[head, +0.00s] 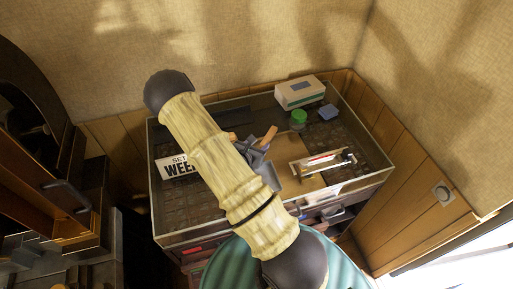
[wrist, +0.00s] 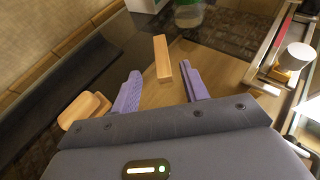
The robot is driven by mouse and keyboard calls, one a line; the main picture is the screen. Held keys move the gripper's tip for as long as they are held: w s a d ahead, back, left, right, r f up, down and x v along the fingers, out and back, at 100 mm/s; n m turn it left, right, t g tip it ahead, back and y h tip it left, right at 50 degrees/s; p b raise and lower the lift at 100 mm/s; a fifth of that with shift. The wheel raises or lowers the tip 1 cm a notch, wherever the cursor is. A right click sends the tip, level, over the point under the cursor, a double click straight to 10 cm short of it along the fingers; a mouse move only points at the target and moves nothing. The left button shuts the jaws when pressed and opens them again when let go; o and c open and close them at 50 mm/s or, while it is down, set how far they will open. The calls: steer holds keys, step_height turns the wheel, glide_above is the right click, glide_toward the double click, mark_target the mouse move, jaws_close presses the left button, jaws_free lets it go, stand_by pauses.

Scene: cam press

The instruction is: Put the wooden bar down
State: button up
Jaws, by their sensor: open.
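The wooden bar (wrist: 162,57) is a short, light-brown block in the wrist view, just beyond and between my fingertips. A gap shows on each side of it, and no finger appears to touch it. My gripper (wrist: 160,70) is open, with its two purple fingers spread. In the head view the wooden bar (head: 268,136) shows beside my gripper (head: 260,146) over the table's middle, partly hidden by my arm. Whether the bar stands upright or lies flat is hard to tell.
A rounded wooden piece (wrist: 85,110) lies left of my gripper. A metal-framed fixture (head: 322,162) stands to the right. A green-lidded jar (head: 299,118), a pale box (head: 300,92) and a blue block (head: 328,112) are at the back. A sign (head: 177,168) is at left.

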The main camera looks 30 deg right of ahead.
steer(key=shift+s+a+r, duration=0.15)
steer(key=shift+s, duration=0.05)
steer(key=shift+w, duration=0.1)
stand_by(0.4)
